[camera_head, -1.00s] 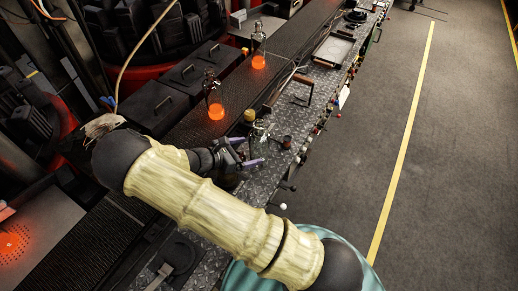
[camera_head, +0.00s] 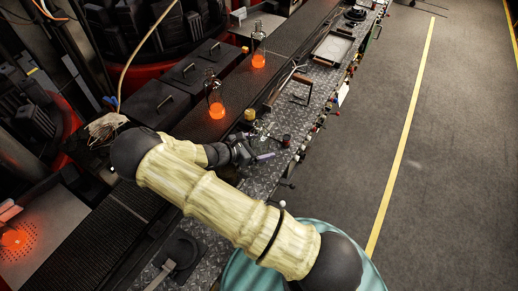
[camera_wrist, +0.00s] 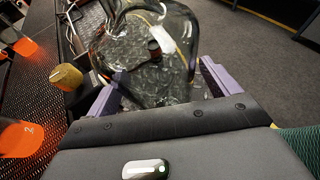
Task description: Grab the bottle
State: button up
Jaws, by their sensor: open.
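A clear, transparent glass bottle (camera_wrist: 132,58) fills the upper middle of the wrist view. The plate and a dark object show through it, and its top runs out of the frame. My gripper (camera_wrist: 158,78) is open, with one purple finger at the bottle's left and one at its right. The bottle seems to stand between or just beyond the fingertips; I cannot tell whether they touch it. In the head view my gripper (camera_head: 254,154) is low over the metal tread plate, and the clear bottle is hard to make out there.
Two glass bottles with glowing orange bases, a nearer one (camera_head: 216,108) and a farther one (camera_head: 258,58), stand on the dark conveyor (camera_head: 190,128). A yellow knob (camera_wrist: 66,77) is left of the gripper. A tray (camera_head: 332,48) lies farther along. The floor at right is clear.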

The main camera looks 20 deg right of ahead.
jog(key=c, duration=1.5)
jog(key=shift+o, duration=0.2)
jog(key=shift+r, duration=0.15)
notch_tip(320, 180, up, 28)
jog(key=b, duration=0.5)
